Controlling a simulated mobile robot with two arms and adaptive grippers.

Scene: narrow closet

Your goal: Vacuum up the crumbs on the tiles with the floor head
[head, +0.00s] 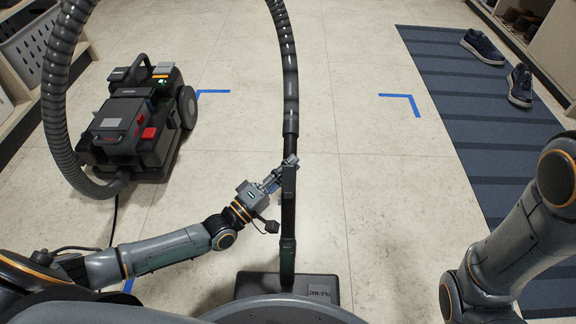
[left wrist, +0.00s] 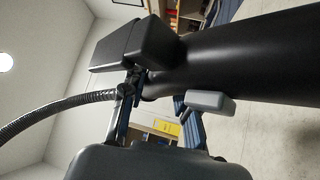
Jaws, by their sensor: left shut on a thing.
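The black vacuum wand (head: 289,222) stands near the middle of the head view. My left gripper (head: 280,177) is shut on it; the wand also shows as a large dark tube in the left wrist view (left wrist: 250,55). The dark floor head (head: 318,284) lies on the tiles at the wand's foot, partly hidden by my own base. The grey ribbed hose (head: 60,80) arches from the vacuum body (head: 130,130) up to the wand's top. I cannot make out any crumbs on the tiles (head: 350,140). My right arm shows at the right, but its gripper is not in view.
Blue tape corners (head: 402,98) mark a patch of floor ahead. A dark blue striped mat (head: 450,90) with a pair of shoes (head: 484,46) lies on the right. Shelving with a grey basket (head: 30,50) stands at the left. The tiles between vacuum and mat look clear.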

